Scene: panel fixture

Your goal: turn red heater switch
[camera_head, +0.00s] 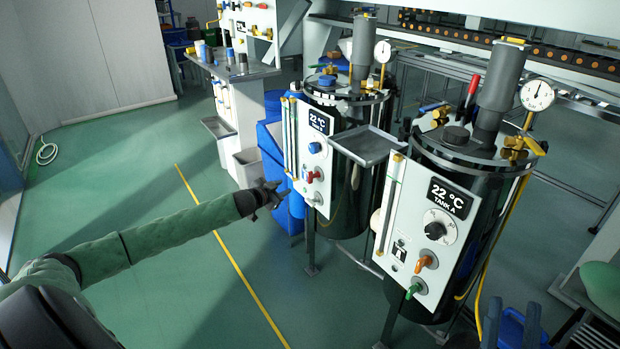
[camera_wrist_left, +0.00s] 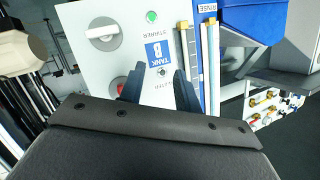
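The red heater switch (camera_head: 312,176) is a red handle on the white panel of the rear tank, below a blue knob. In the left wrist view a red part (camera_wrist_left: 120,84) shows on the panel, partly hidden behind one finger. My left gripper (camera_head: 272,189) is held out in front of this panel, left of the red switch. In the left wrist view its fingers (camera_wrist_left: 159,72) stand apart with nothing gripped, facing the TANK B label (camera_wrist_left: 158,52). Contact cannot be told. My right gripper (camera_head: 511,318) appears at the bottom edge, its fingers apart.
The white panel (camera_wrist_left: 90,62) also carries a grey knob (camera_wrist_left: 103,33) and a green light (camera_wrist_left: 152,16). The front tank, TANK A (camera_head: 457,200), stands to the right with orange and green handles. A metal tray (camera_head: 366,146) juts out between the panels.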

